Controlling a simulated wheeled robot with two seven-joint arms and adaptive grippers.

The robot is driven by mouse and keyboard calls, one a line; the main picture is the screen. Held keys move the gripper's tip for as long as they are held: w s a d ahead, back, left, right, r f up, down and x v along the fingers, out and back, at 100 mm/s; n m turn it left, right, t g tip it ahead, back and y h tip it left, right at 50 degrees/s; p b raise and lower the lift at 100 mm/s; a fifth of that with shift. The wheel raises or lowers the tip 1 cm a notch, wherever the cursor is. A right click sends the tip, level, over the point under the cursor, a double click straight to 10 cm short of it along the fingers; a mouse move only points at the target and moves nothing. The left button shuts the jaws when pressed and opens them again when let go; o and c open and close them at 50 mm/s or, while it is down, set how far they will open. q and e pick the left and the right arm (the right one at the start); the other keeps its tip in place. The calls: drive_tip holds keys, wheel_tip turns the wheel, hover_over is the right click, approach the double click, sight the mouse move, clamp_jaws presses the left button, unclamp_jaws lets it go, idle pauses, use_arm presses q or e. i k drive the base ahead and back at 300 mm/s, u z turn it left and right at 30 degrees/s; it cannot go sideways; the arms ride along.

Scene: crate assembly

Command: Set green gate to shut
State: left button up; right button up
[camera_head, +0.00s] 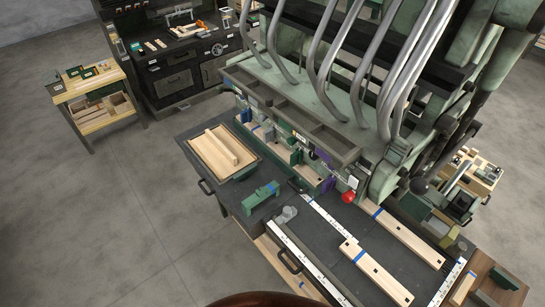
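A green block-like part (260,198) stands on the dark bench top near its front left edge. A smaller green upright piece (296,157) sits farther back in the row of fittings along the machine. I cannot tell which of these is the green gate, nor whether a gate is open or shut. Neither of my grippers shows in the head view.
A tray with wooden boards (224,148) lies left of the green block. A red knob (348,197) sits on the machine's front. Pale planks (375,272) and white measuring strips (330,230) lie on the right. The floor (130,220) at left is clear.

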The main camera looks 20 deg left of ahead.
sight(291, 141)
drive_tip(key=u, duration=2.05)
drive_tip(key=i, duration=3.45)
drive_tip(key=z, duration=3.65)
